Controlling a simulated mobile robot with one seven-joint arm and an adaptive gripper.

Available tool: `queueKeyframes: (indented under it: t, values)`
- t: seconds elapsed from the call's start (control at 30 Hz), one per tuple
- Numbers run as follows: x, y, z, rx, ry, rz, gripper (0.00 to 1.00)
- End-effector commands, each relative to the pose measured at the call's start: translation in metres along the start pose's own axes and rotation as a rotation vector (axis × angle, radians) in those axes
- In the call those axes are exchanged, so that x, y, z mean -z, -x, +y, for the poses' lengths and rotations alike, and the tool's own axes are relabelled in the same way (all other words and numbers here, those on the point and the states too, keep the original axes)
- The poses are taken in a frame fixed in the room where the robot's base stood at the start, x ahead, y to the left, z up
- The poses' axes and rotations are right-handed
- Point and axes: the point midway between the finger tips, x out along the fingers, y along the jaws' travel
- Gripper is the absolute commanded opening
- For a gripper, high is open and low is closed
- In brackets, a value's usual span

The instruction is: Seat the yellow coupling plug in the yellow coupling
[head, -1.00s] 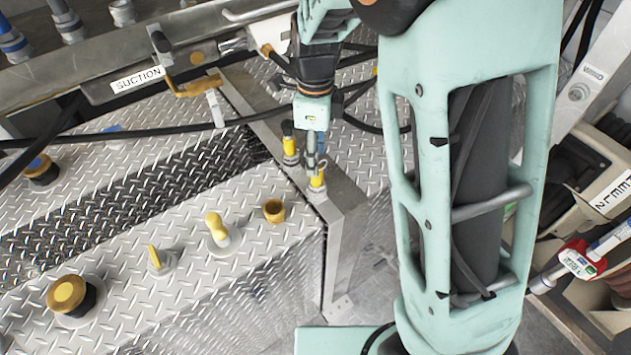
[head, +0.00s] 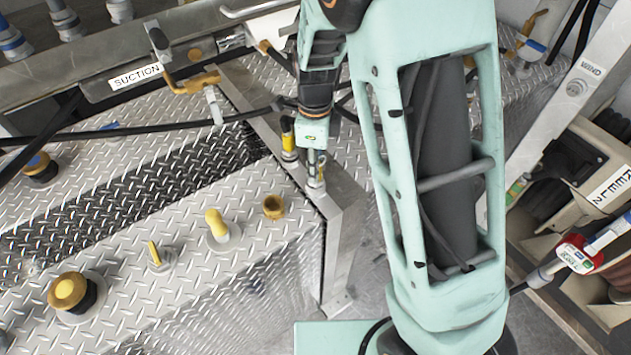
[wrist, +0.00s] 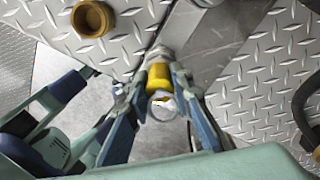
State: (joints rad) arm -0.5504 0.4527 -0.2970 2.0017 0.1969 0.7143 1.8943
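A yellow, ring-shaped fitting (wrist: 158,76) with a round pale end facing the camera sits between the fingers of my gripper (wrist: 160,92) in the wrist view. The fingers flank it closely on both sides; whether they press on it is hard to tell. In the head view my gripper (head: 316,172) points down over the metal bracket's corner, its fingers covering most of this fitting. A second yellow fitting with a dark top (head: 289,140) stands upright on the bracket just left of the gripper. I cannot tell which of the two is plug and which is coupling.
The metal bracket (head: 345,195) edges the diamond-plate deck (head: 190,275). A brown open cap (head: 273,207), a yellow knob (head: 217,225), a yellow lever (head: 154,253) and a yellow-topped cap (head: 68,292) stand on the deck. A black hose (head: 150,125) runs behind.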

Motion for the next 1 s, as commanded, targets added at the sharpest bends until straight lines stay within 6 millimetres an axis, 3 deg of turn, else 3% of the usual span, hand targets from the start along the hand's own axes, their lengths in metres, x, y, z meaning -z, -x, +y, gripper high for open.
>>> queueKeyframes:
  t: [0.13,0.67,1.0]
  values:
    - [0.0,0.0,0.0,0.0,0.0,0.0,0.0]
    - [0.0,0.003,-0.001,0.001,0.0,-0.001,0.0]
    - [0.0,0.028,-0.001,0.001,0.0,0.0,0.0]
